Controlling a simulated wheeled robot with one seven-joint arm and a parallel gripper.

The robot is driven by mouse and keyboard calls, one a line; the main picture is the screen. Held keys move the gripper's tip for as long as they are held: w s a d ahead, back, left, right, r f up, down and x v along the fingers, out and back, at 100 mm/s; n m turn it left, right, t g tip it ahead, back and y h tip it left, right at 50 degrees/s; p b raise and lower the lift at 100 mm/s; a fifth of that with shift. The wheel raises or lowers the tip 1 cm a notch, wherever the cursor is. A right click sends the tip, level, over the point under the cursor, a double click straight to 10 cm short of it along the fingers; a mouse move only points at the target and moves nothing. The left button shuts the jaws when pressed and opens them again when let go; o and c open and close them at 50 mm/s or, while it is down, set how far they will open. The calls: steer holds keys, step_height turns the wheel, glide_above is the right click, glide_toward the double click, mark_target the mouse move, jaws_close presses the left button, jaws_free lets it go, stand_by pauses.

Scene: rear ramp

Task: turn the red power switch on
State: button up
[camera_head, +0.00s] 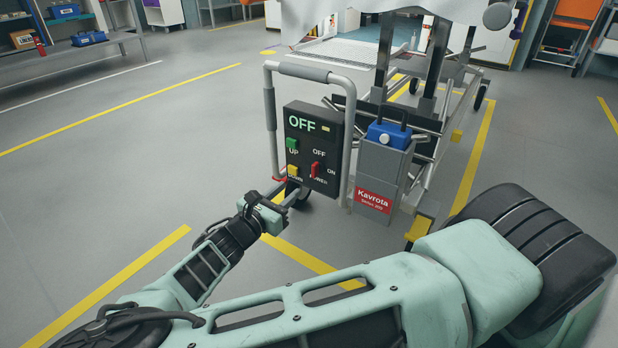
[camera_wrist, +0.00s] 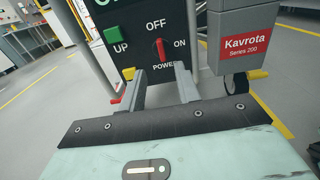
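The red power switch (camera_head: 316,169) is a small lever on a black control panel (camera_head: 322,126). In the wrist view the red power switch (camera_wrist: 160,48) stands nearly upright, towards the OFF label, with ON printed to its right and POWER below. The panel's display (camera_head: 302,124) reads OFF in green. My gripper (camera_head: 284,193) is in front of the panel's lower part. In the wrist view my gripper (camera_wrist: 159,70) has its two fingers apart with nothing between them. The fingertips are just below the switch in the picture; I cannot tell whether they touch the panel.
A green UP button (camera_wrist: 113,35) and a yellow button (camera_wrist: 129,73) sit left of the switch. A grey tubular handle (camera_head: 302,71) frames the panel. A grey Kavrota box (camera_head: 381,165) with a blue top stands to its right. Open floor lies to the left.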

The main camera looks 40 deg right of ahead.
mark_target(313, 169)
steer(key=b+x, duration=0.3)
steer(key=x, duration=0.6)
steer(key=shift+d+f+b, duration=0.2)
steer(key=shift+d+b, duration=0.05)
steer(key=shift+b, duration=0.1)
steer(key=shift+w+d+r, duration=0.15)
steer(key=shift+w+d, duration=0.15)
steer(key=shift+d, duration=0.25)
jaws_close()
